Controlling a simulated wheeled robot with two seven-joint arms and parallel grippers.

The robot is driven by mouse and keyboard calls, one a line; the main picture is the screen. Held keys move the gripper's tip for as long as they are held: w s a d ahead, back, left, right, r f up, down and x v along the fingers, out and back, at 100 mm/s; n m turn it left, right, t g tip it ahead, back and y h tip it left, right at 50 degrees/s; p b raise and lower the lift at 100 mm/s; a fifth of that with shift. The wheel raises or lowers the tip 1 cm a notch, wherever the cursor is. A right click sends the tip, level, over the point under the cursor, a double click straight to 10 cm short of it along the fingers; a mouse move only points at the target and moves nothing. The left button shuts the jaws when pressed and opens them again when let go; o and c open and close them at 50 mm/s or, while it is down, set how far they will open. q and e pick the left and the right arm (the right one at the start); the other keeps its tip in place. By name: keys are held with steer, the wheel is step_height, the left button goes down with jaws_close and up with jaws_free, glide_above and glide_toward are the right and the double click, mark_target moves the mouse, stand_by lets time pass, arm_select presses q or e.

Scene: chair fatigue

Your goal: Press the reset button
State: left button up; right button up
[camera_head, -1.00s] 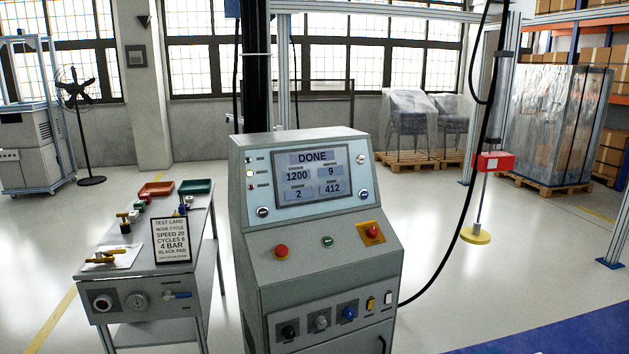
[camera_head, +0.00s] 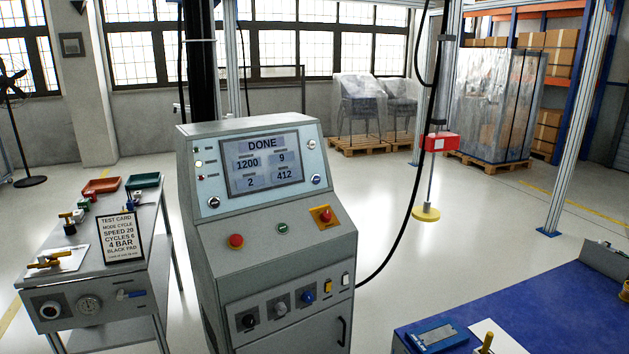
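The grey control console (camera_head: 275,255) stands left of centre in the head view. Its screen (camera_head: 263,162) reads DONE, with 1200, 9, 2 and 412 below. The sloped panel carries a red button (camera_head: 236,241), a green button (camera_head: 282,228) and a red button on a yellow plate (camera_head: 325,216). Small round buttons flank the screen, among them a dark one at lower left (camera_head: 213,202) and one at lower right (camera_head: 316,180). The labels are too small to read, so I cannot tell which is the reset button. Neither gripper is in view.
A grey side bench (camera_head: 100,285) with a test card (camera_head: 120,238), valves and trays stands left of the console. A blue-topped table (camera_head: 540,310) fills the lower right. A black cable (camera_head: 400,235) hangs right of the console.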

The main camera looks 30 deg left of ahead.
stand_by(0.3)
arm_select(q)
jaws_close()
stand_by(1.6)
